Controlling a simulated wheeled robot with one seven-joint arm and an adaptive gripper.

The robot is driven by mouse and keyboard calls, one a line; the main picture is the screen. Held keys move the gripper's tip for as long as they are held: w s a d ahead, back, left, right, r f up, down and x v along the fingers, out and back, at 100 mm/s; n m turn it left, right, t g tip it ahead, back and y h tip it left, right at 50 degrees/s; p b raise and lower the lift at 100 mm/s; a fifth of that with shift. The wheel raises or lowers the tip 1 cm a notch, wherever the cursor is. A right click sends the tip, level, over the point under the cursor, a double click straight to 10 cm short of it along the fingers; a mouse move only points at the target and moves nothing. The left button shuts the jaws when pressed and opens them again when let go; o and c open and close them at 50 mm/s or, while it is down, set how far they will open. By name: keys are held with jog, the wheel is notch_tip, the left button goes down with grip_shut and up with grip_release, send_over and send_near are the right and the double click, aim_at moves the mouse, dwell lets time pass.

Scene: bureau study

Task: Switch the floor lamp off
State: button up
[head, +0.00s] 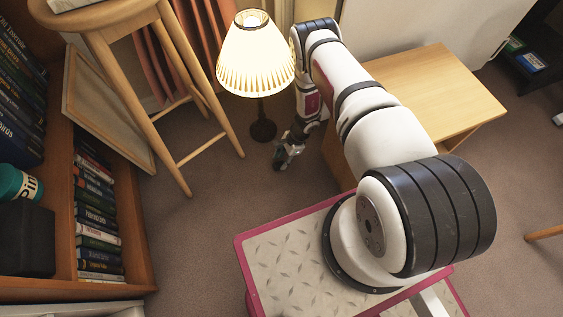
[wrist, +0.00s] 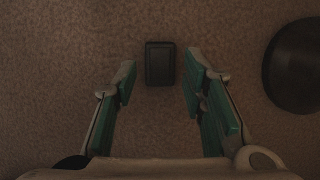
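The floor lamp (head: 256,55) has a pleated shade that glows, so it is lit. Its dark round base (head: 263,130) stands on the carpet, and part of that base shows at the right edge of the wrist view (wrist: 296,66). A small dark rectangular block (wrist: 160,63), which looks like a foot switch, lies on the carpet. My gripper (head: 282,162) points down beside the lamp base. In the wrist view my gripper (wrist: 160,84) is open and empty, with the block seen between and just beyond its fingertips. I cannot tell the height above it.
A wooden stool (head: 160,90) stands left of the lamp, by a bookcase (head: 62,215) full of books. A low wooden table (head: 440,85) is to the right, close to my arm. A framed panel (head: 100,110) leans behind the stool. Carpet is free in front of the lamp.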

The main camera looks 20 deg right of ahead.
jog(key=shift+a+f, duration=0.15)
jog(key=shift+f, duration=0.25)
jog(key=shift+c, duration=0.3)
grip_shut()
